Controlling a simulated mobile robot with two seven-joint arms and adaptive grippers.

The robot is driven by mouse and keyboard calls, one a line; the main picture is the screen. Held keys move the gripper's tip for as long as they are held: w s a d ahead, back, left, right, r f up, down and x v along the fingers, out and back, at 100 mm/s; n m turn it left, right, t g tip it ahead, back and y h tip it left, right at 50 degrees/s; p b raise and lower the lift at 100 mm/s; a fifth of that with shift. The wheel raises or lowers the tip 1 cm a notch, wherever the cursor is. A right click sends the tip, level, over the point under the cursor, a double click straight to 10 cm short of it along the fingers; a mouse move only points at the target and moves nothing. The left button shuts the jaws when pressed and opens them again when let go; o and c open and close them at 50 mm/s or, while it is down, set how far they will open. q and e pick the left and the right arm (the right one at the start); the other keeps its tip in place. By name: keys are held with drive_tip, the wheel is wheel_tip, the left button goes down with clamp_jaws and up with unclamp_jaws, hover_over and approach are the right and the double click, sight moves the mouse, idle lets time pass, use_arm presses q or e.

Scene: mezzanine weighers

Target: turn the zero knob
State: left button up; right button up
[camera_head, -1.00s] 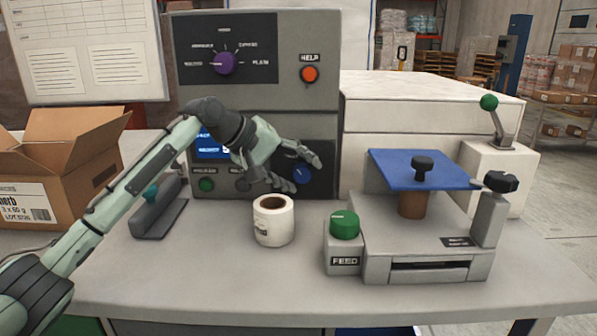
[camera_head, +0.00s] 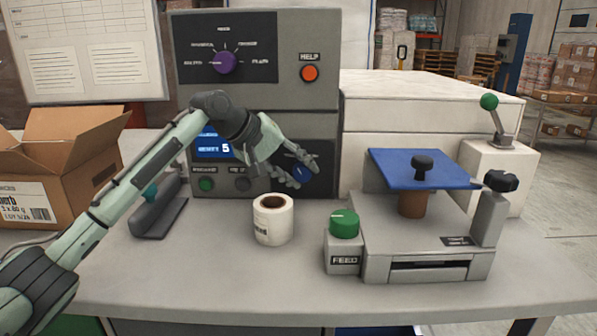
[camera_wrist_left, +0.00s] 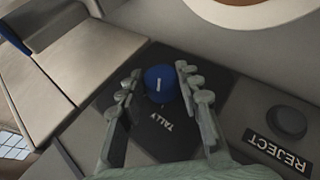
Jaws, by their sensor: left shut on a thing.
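A blue knob (camera_head: 301,174) with a white mark sits on the dark lower panel of the grey machine. In the left wrist view the blue knob (camera_wrist_left: 160,84) has the word TALLY beside it; I read no ZERO label anywhere. My left gripper (camera_head: 305,173) is shut on the blue knob. In the left wrist view, my left gripper's fingers (camera_wrist_left: 159,76) stand on either side of it. The fingers partly cover the knob in the head view. My right gripper is not in view.
A purple selector knob (camera_head: 225,62) and a red HELP button (camera_head: 309,74) are higher on the machine. A lit display (camera_head: 213,147) shows a 5. A white roll (camera_head: 273,222) stands below my left gripper. A green FEED knob (camera_head: 344,224) is to the right.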

use_arm(q)
drive_tip(key=y, duration=0.2)
drive_tip(key=m+y, duration=0.1)
drive_tip(key=y, duration=0.3)
drive_tip(key=shift+d+r+m+g, duration=0.2)
drive_tip(key=shift+d+m+g, duration=0.1)
drive_tip(key=shift+d, duration=0.1)
drive_tip(key=y, duration=0.2)
drive_tip(key=m+y, duration=0.1)
drive_tip(key=y, duration=0.1)
drive_tip(key=shift+d+f, duration=0.1)
drive_tip(key=shift+d, duration=0.1)
drive_tip(key=shift+y, duration=1.1)
drive_tip(key=shift+m, duration=0.3)
drive_tip(key=o, duration=1.2)
drive_tip(key=shift+c, duration=0.2)
drive_tip(key=v, duration=1.2)
drive_tip(key=shift+s+d+f, duration=0.15)
drive_tip(key=shift+f, duration=0.05)
